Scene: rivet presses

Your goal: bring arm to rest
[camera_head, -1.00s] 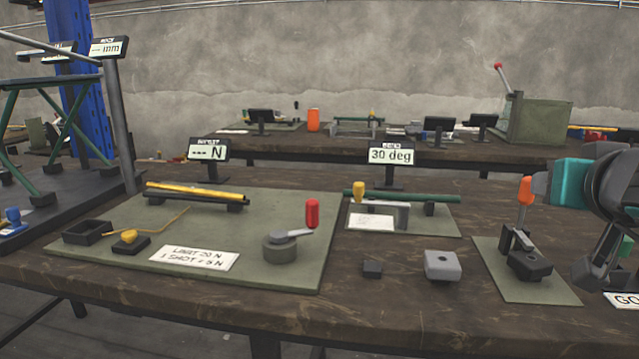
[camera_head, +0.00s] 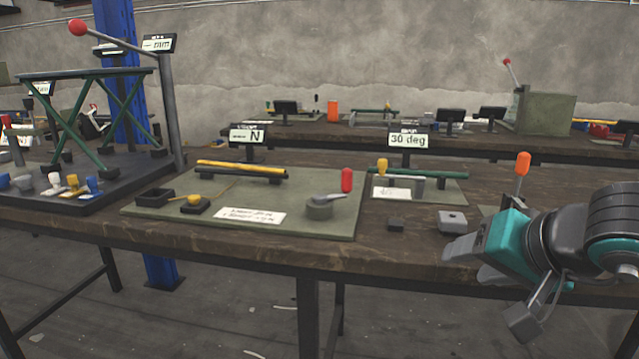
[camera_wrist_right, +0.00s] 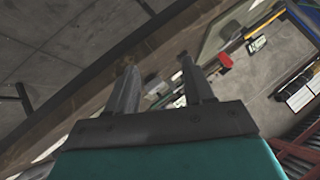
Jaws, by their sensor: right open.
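My right gripper (camera_head: 468,262) comes in from the right, at the front edge of the workbench (camera_head: 290,247). Its jaws are open and I see nothing between them. In the right wrist view my two fingers (camera_wrist_right: 160,88) stand apart, with floor and bench parts beyond. The gripper and wrist hide most of the orange-handled press (camera_head: 522,163); its handle stands upright behind them. My left gripper is not in view.
A green mat (camera_head: 300,196) with a red-handled device (camera_head: 346,180) lies left. A red-knobbed lever (camera_head: 125,45) stands far left. Open floor lies before the bench.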

